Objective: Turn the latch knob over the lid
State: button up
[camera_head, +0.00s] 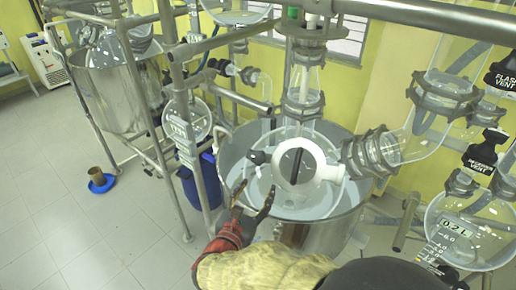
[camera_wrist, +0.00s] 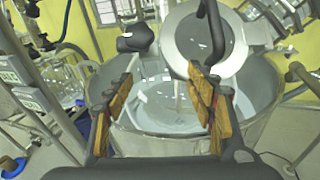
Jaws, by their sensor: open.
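The black latch knob (camera_head: 257,157) sits at the left side of the round lid (camera_head: 318,158) on top of the glass reactor. In the wrist view the knob (camera_wrist: 135,38) shows beyond my left finger, left of the pale lid (camera_wrist: 190,40). A dark curved handle (camera_head: 296,165) crosses the lid. My gripper (camera_head: 253,194) is below and in front of the knob, open and apart from it. In the wrist view my gripper (camera_wrist: 163,92) has its two wood-coloured finger pads wide apart, with nothing between them. I cannot tell whether the lid is fully closed.
The reactor's steel vessel (camera_head: 228,150) surrounds the lid area. A glass elbow pipe with a flange (camera_head: 370,153) stands right of the lid, and a vertical glass column (camera_head: 303,90) rises behind it. Metal frame posts (camera_head: 187,140) stand at the left. Open floor (camera_head: 60,225) lies farther left.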

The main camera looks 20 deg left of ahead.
aim_at(257, 161)
jog(key=w+r, duration=0.1)
jog(key=w, duration=0.1)
jog(key=w+a+r+n+y, duration=0.1)
jog(key=w, duration=0.2)
jog(key=w+a+r+n+t, duration=0.1)
jog(key=w, duration=0.2)
jog(key=shift+w+r, duration=0.2)
jog(key=shift+r, duration=0.1)
jog(key=c, duration=1.1)
jog(key=shift+c, duration=0.3)
